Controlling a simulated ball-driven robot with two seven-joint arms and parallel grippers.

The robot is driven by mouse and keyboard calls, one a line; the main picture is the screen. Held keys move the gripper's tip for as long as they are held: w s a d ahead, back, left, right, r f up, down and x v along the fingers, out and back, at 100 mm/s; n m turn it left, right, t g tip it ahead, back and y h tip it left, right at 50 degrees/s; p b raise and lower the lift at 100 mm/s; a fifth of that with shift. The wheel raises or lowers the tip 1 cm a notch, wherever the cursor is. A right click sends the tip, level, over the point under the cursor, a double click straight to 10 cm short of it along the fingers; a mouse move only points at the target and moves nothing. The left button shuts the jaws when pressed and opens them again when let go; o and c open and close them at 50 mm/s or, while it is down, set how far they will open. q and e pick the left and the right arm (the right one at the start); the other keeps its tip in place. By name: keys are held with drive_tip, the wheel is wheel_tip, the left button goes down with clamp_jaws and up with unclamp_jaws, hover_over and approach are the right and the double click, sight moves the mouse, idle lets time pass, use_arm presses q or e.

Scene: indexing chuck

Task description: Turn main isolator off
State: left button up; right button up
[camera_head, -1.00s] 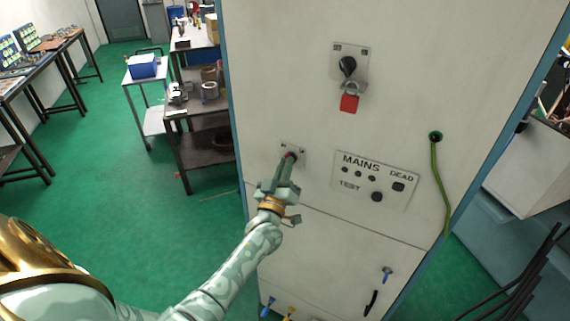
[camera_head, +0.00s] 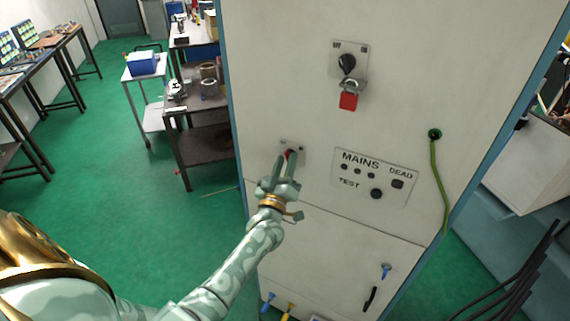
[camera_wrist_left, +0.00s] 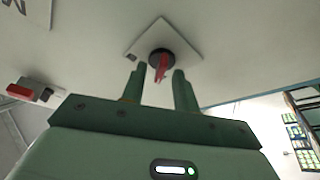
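A small switch with a red handle on a dark round base and pale square plate (camera_head: 299,147) sits on the cabinet front. My left gripper (camera_head: 286,157) is right in front of it, with two fingers apart. In the left wrist view the red handle (camera_wrist_left: 161,67) shows ahead of and between the open fingertips (camera_wrist_left: 159,72), with gaps beside it. A black rotary knob (camera_head: 347,64) on a metal plate is higher up, with a red padlock (camera_head: 348,101) hanging below it. I cannot tell from labels which is the main isolator. My right gripper is not in view.
The tall pale cabinet (camera_head: 290,60) carries a panel marked MAINS, TEST and DEAD (camera_head: 372,178). A green cable (camera_head: 437,180) hangs at its right. Blue and yellow fittings are low down. A shelf bench (camera_head: 205,140) stands behind left; the green floor (camera_head: 100,180) is open.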

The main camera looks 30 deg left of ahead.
use_arm(q)
drive_tip(key=shift+s, duration=0.1)
drive_tip(key=b+v, duration=0.3)
drive_tip(key=v, duration=1.3)
drive_tip(key=shift+b, duration=0.35)
drive_tip(key=shift+d, duration=0.1)
